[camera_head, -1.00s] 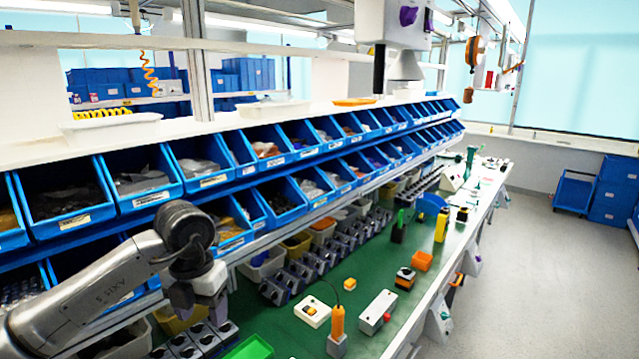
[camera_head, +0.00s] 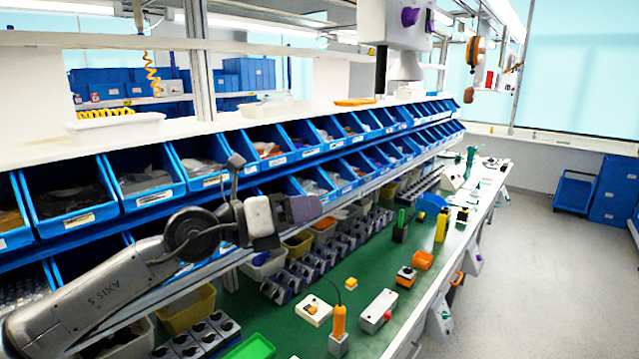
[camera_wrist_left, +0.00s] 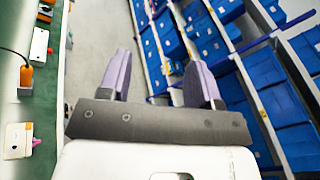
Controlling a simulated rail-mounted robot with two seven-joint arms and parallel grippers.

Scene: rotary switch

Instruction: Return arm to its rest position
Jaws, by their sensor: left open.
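My left arm (camera_head: 120,285) comes in from the lower left in the head view, its wrist raised in front of the blue bins. My left gripper (camera_head: 303,208) points to the right above the bench, with a purple-grey finger showing. In the left wrist view the two purple fingers of the left gripper (camera_wrist_left: 160,80) stand wide apart, with nothing between them. The rotary switch cannot be singled out for sure; a white box with an orange part (camera_head: 313,309) lies on the green bench top (camera_head: 290,340). My right gripper is not in view.
Two rows of blue bins (camera_head: 150,175) run along the shelf behind the arm. On the bench stand an orange-handled tool (camera_head: 339,322), a grey box with a red button (camera_head: 378,311), an orange cup (camera_head: 422,260) and a green tray (camera_head: 250,348).

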